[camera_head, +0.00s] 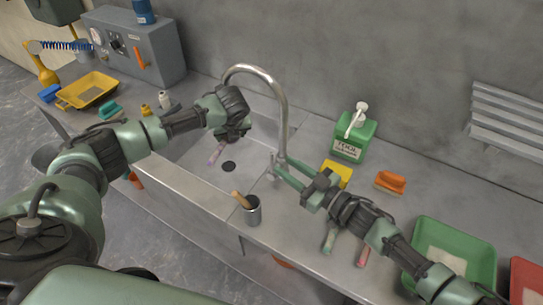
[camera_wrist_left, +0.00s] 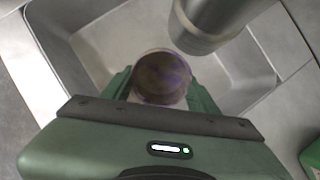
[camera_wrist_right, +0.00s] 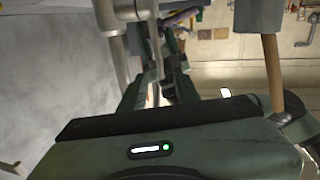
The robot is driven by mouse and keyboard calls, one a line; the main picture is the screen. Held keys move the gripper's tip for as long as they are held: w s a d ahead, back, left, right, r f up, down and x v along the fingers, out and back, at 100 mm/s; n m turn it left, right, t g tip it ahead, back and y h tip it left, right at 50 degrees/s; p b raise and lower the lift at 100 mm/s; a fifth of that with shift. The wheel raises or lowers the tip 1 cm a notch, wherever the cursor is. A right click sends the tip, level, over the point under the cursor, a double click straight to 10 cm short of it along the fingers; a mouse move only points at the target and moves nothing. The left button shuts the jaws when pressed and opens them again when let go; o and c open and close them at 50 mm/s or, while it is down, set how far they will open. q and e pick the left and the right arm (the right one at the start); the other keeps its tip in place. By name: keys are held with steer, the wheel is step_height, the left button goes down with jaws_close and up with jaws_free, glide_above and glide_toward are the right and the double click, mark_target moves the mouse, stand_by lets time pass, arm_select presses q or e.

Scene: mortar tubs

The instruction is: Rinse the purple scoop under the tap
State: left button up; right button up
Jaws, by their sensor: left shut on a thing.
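The purple scoop is between the fingers of my left gripper (camera_wrist_left: 160,98). In the left wrist view the scoop (camera_wrist_left: 162,78) shows as a round shape with a purple rim and a brown inside. In the head view a purple part of the scoop (camera_head: 216,155) shows below my left gripper, over the sink (camera_head: 195,160). The tap (camera_head: 281,100) arches over the sink; its spout (camera_wrist_left: 208,22) is close beside the scoop. No water is visible. My right gripper (camera_head: 279,168) is open, with its fingers at the base of the tap; what lies between them is unclear.
A metal cup (camera_head: 253,213) with a wooden-handled tool stands at the sink's front right. A green soap bottle (camera_head: 354,138), yellow sponge (camera_head: 338,173) and orange brush (camera_head: 390,182) stand behind my right arm. Green tub (camera_head: 483,253) is at right, yellow tray (camera_head: 87,90) at left.

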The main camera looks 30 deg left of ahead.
glide_above(271, 173)
steer(key=shift+w, duration=0.1)
stand_by(0.3)
jaws_close()
stand_by(1.3)
